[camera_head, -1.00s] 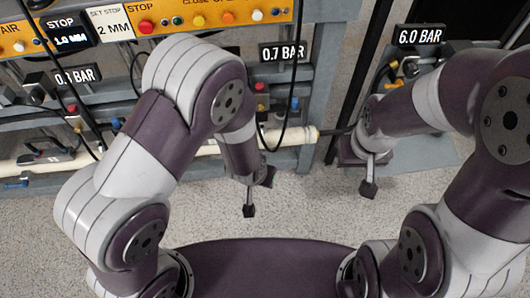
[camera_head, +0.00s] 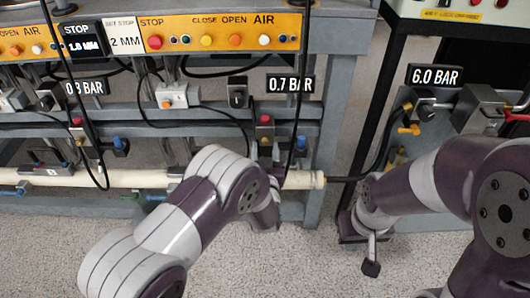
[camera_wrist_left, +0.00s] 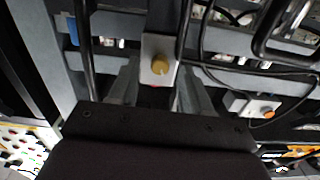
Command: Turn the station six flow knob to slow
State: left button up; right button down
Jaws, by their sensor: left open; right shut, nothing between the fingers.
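A round brass knob (camera_wrist_left: 159,65) sits on a pale grey plate, with a red part just below it, in the left wrist view. In the head view it appears as a small yellow spot (camera_head: 265,142) beneath a red button, near the 0.7 BAR sign. I cannot read a station number or a slow mark. My left gripper (camera_wrist_left: 158,88) is open, its grey fingers either side of the plate in that view; whether they touch it I cannot tell. Its fingers are largely hidden by my arm in the head view. My right gripper (camera_head: 371,268) is shut and empty, over the floor.
An orange panel (camera_head: 225,28) with several buttons runs along the top. A cream pipe (camera_head: 130,179) crosses below the stations. Black hoses (camera_head: 250,120) hang around the knob. A box with an orange button (camera_head: 172,95) is to its left. The 6.0 BAR unit (camera_head: 433,76) stands at right.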

pick_arm(q)
jog(key=shift+w, duration=0.75)
grip_shut()
jog(key=shift+n, duration=0.3)
jog(key=n, duration=0.4)
jog(key=shift+b, duration=0.4)
jog(key=n+b, duration=0.1)
jog(key=n, duration=0.4)
jog(key=shift+f+n, duration=0.1)
jog(key=shift+n, duration=0.3)
jog(key=n+b, duration=0.2)
jog(key=n, duration=0.3)
jog(key=shift+f, duration=0.1)
jog(key=shift+n+b, duration=1.55)
jog(key=shift+n, duration=1.15)
jog(key=shift+s, duration=0.1)
